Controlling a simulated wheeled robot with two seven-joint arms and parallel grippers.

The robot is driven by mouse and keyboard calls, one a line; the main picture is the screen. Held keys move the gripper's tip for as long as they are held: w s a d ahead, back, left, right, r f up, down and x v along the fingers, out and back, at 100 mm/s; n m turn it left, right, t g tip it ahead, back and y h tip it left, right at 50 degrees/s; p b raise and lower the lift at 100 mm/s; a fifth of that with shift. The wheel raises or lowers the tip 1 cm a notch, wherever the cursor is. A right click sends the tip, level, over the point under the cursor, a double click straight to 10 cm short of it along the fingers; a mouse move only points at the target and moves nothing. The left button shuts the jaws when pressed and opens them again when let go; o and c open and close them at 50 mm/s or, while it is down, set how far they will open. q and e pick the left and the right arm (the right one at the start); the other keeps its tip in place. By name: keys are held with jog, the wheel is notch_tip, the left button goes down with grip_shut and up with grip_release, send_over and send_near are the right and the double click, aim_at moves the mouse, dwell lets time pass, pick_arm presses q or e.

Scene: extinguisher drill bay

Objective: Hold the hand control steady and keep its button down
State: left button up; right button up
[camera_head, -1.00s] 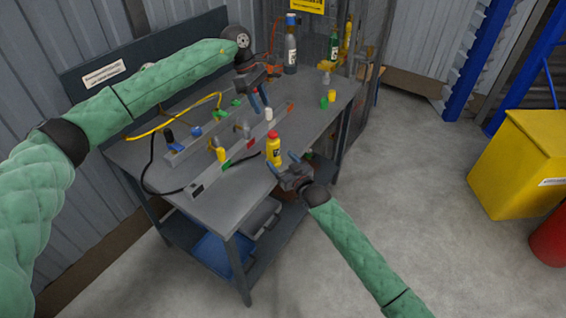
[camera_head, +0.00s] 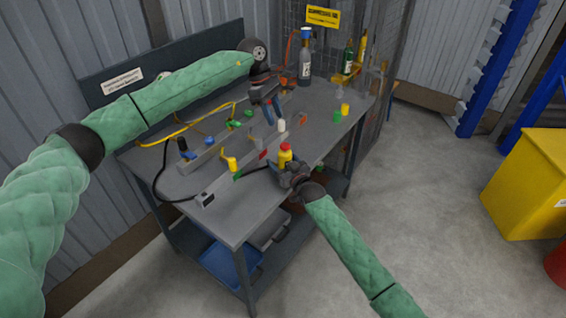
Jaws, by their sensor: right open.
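A yellow upright piece with a red top (camera_head: 285,157), which looks like the hand control, stands at the bench's front edge; a black cable runs toward it. My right gripper (camera_head: 284,167) is open at its lower part, with the fingers in front of or beside it; I cannot tell whether they touch it. The fingers hide its base. My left gripper (camera_head: 273,110) is above the bench, behind and left of the red top, pointing down. Its two fingers show close together, and nothing is clearly held. It is apart from the red top.
The grey bench (camera_head: 225,215) carries rails with coloured pegs, a yellow cord (camera_head: 185,130) and a white-topped piece (camera_head: 281,126) near my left fingers. Bottles (camera_head: 305,65) stand at the back right. A yellow bin (camera_head: 525,190) is at the right; the floor between is clear.

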jog(key=c, duration=1.4)
pick_arm(q)
jog(key=c, duration=0.3)
jog(key=shift+s+d+f, duration=0.1)
jog(key=shift+s+f, duration=0.05)
jog(key=shift+f, duration=0.3)
grip_shut()
jog(key=w+a+r+n+g+h, duration=0.1)
jog(key=a+n+h, duration=0.1)
jog(key=n, duration=1.5)
jog(key=w+a+r+n+g+h, duration=0.2)
jog(key=n, duration=1.5)
jog(key=shift+w+r, duration=0.2)
jog(key=shift+r, duration=0.1)
jog(key=shift+a, duration=0.1)
